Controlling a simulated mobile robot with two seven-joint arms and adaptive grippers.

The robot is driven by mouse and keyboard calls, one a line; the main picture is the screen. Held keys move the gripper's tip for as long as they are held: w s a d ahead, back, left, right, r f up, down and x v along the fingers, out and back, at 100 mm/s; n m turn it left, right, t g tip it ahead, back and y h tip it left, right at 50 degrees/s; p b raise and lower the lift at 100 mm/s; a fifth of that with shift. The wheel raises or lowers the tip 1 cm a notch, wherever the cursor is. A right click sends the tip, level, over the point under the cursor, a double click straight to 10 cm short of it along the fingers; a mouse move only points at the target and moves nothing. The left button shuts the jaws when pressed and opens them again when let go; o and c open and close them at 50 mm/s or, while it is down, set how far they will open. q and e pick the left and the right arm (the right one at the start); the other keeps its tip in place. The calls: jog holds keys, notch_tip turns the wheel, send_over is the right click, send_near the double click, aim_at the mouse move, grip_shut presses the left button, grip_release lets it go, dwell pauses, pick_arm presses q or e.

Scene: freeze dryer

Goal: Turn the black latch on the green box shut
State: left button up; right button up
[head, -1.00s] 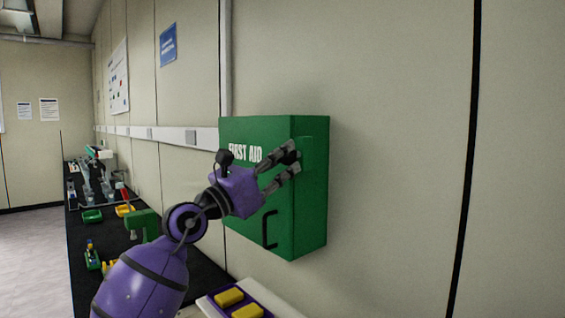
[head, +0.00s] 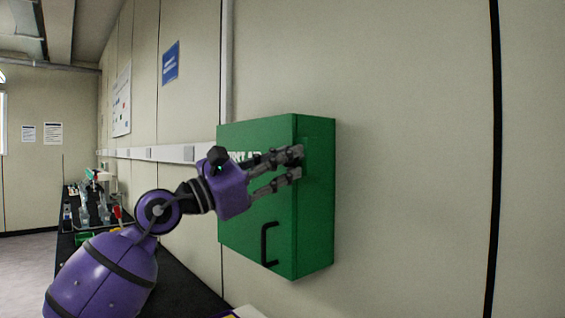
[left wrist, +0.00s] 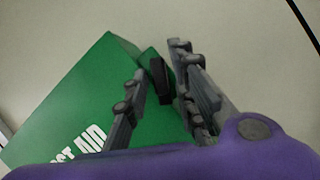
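The green first aid box (head: 245,205) is fixed on the wall, with its front at left and its narrow side at right. The black latch (left wrist: 160,80) shows in the left wrist view between my two fingers, near the box's edge. I cannot make out the latch in the head view, where my fingers cover that area. My left gripper (head: 297,163) is open, its fingertips at the box's front right edge, upper half. In the left wrist view the gripper (left wrist: 160,66) has a finger on each side of the latch; contact is unclear. My right gripper is out of view.
A black C-shaped handle (head: 265,244) stands out from the lower front of the box. A dark bench (head: 185,282) with lab items runs along the wall at left. The wall right of the box is bare.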

pick_arm(q)
jog(key=v, duration=1.2)
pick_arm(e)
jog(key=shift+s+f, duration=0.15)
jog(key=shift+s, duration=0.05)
pick_arm(q)
jog(key=shift+c, duration=0.2)
